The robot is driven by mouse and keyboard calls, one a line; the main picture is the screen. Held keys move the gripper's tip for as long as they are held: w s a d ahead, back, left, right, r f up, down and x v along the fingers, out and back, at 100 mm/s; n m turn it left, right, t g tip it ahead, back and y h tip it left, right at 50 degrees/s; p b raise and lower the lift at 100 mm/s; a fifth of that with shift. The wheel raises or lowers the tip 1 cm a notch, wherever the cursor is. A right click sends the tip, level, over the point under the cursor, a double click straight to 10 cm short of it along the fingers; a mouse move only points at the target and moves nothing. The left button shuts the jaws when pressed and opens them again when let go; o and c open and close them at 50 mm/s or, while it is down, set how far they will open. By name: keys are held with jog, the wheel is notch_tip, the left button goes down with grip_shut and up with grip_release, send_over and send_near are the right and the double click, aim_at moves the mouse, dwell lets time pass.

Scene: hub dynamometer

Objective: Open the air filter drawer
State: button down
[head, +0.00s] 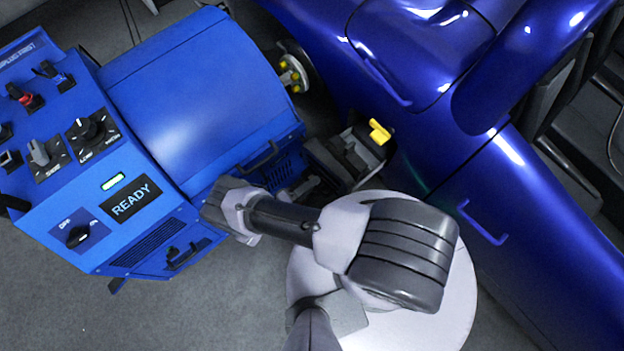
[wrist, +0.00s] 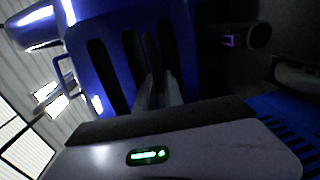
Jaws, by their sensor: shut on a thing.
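The blue dynamometer housing (head: 190,100) stands at the left in the head view. Its lower front has a slatted vent (head: 145,247) and a dark handle (head: 183,258), with nothing on that handle. My gripper (head: 212,208) is at the housing's lower right corner; its fingers are hard to make out there. In the wrist view my gripper (wrist: 159,85) has its two fingers close together in front of a blue face with long dark slots (wrist: 112,65). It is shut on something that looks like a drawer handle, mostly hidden. I cannot tell how far the air filter drawer stands out.
A shiny blue vehicle (head: 500,130) fills the right side. A dark device with a yellow part (head: 379,132) stands between it and the housing. Another dark handle (head: 262,156) is on the housing's right side. Grey floor (head: 200,310) is clear at lower left.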

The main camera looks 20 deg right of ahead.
jog(key=c, duration=1.5)
grip_release()
jog(key=shift+o, duration=0.2)
jog(key=v, duration=1.7)
jog(key=shift+a, duration=0.2)
